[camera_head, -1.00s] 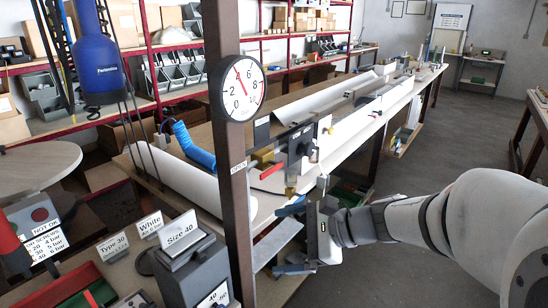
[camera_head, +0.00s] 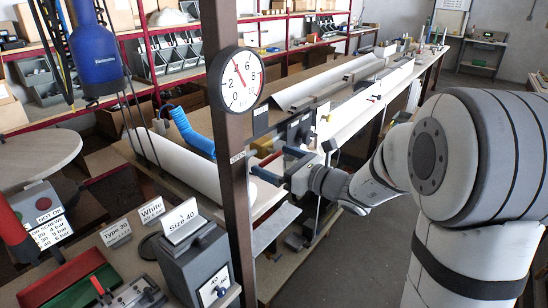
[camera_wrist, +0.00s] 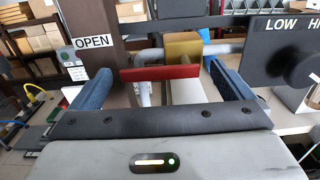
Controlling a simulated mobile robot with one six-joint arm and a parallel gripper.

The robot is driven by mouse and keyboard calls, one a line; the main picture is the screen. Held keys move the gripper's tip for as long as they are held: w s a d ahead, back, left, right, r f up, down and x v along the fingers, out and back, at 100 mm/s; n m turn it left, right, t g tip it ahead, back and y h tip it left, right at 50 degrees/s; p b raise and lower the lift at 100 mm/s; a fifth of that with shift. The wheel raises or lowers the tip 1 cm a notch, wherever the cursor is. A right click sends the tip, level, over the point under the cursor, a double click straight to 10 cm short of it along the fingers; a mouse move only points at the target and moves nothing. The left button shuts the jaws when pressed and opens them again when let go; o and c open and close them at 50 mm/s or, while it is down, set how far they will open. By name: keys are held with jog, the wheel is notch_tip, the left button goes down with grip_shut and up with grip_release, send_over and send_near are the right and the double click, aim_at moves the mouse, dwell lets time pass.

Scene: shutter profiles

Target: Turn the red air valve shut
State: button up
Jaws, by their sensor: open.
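The red air valve handle (camera_wrist: 160,72) lies crosswise between the two blue fingers of my gripper (camera_wrist: 158,67) in the wrist view. The brass valve body (camera_wrist: 183,45) sits just behind it on a grey pipe. An OPEN label (camera_wrist: 92,41) is fixed on the post to the left. The fingers are apart, with a visible gap to each end of the handle. In the head view my gripper (camera_head: 270,161) reaches left to the valve beside the post, and the red handle is partly hidden by the fingers.
A round gauge (camera_head: 238,80) hangs on the brown post (camera_head: 225,190), its red needle pointing up-left. The long workbench and a white roll (camera_head: 185,165) lie behind.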

jog(key=shift+w+a, duration=0.25)
jog(key=shift+a, duration=0.05)
jog(key=shift+c, duration=0.4)
jog(key=c, duration=1.2)
jog(key=shift+c, duration=0.4)
jog(key=shift+a, duration=0.15)
